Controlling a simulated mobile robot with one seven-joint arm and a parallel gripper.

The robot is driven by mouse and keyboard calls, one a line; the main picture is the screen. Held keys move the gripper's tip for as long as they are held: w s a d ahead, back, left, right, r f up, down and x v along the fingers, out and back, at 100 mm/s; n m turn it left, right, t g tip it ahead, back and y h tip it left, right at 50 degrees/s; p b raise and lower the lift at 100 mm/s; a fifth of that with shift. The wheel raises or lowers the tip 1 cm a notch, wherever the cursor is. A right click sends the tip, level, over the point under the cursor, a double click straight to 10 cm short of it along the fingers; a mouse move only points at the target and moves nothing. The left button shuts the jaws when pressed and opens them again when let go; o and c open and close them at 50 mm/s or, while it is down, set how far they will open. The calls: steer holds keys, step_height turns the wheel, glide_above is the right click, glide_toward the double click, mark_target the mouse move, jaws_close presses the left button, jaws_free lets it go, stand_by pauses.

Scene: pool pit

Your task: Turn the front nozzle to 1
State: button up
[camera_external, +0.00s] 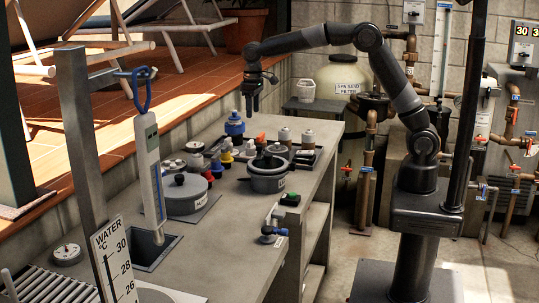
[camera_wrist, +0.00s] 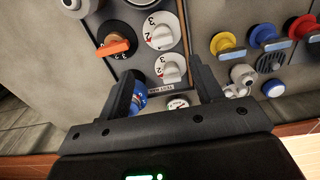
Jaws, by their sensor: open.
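My gripper (camera_external: 252,108) hangs fingers-down above the far part of the bench, open and empty. In the wrist view my gripper (camera_wrist: 164,68) has its fingertips spread on either side of a white-grey dial knob (camera_wrist: 171,69), apart from it as far as I can tell. This dial shows a 2 and a 3. A similar knob (camera_wrist: 160,31) sits above it on the same dark panel, and another is cut off at the top edge. An orange lever (camera_wrist: 113,47) is at the panel's left. I cannot read which control is the front nozzle.
Yellow (camera_wrist: 224,43), blue (camera_wrist: 263,36) and red (camera_wrist: 301,27) valve handles stand to the right in the wrist view. A blue part (camera_wrist: 139,97) is partly hidden by my left finger. On the bench are a grey pot (camera_external: 268,178) and a round lidded vessel (camera_external: 182,200).

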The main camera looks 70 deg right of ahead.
mark_target(250, 141)
steer(key=f, duration=0.8)
steer(key=w+f, duration=0.1)
steer(key=f, duration=0.3)
steer(key=shift+a, duration=0.1)
steer(key=shift+c, duration=0.2)
steer(key=c, duration=1)
steer(key=shift+o, duration=0.2)
